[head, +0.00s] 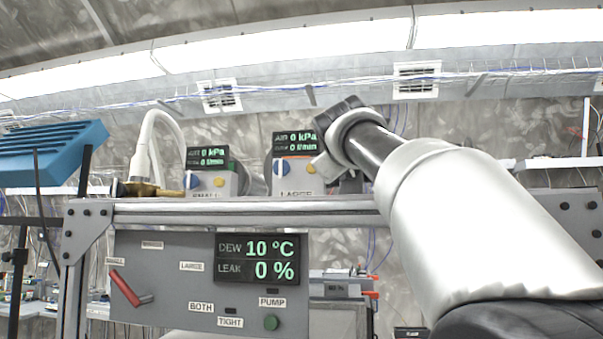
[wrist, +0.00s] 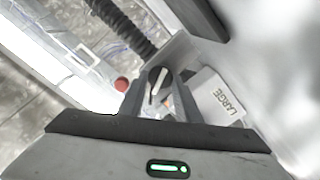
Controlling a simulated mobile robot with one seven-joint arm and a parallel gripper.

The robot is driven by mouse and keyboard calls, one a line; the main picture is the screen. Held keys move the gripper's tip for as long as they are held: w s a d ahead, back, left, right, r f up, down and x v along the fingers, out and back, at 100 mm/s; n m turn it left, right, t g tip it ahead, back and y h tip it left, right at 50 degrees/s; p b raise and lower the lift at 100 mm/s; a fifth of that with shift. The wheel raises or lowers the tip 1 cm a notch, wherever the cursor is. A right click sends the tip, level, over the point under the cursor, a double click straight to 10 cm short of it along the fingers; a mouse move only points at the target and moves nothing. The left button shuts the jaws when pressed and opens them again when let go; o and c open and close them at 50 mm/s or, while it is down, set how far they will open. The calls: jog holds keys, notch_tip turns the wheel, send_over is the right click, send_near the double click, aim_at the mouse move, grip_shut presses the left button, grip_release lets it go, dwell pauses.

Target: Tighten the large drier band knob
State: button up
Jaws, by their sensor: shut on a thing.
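The large drier unit (head: 295,178) is a grey box labelled LARGE on the rail in the head view, with a display reading 0 kPa and 0 l/min above it. In the wrist view its LARGE label (wrist: 229,103) is to the right of my gripper. A dark knob with a white pointer line (wrist: 155,80) sits between my fingers. My gripper (wrist: 155,97) is shut on this knob, a finger on each side. In the head view my gripper (head: 326,165) is at the unit's right side, and the knob is hidden behind it.
A similar small unit (head: 211,183) stands to the left on the rail. Below, a grey panel (head: 180,245) carries a red lever (head: 127,289), a green button (head: 271,322) and a display reading DEW 10 °C, LEAK 0 %. A black ribbed hose (wrist: 122,27) runs near my gripper.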

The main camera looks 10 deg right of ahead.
jog(key=shift+m, duration=0.6)
jog(key=o, duration=1.1)
jog(key=shift+c, duration=0.2)
jog(key=shift+s, duration=0.1)
jog(key=b+v, duration=0.4)
jog(key=v, duration=1.3)
jog(key=shift+s, duration=0.1)
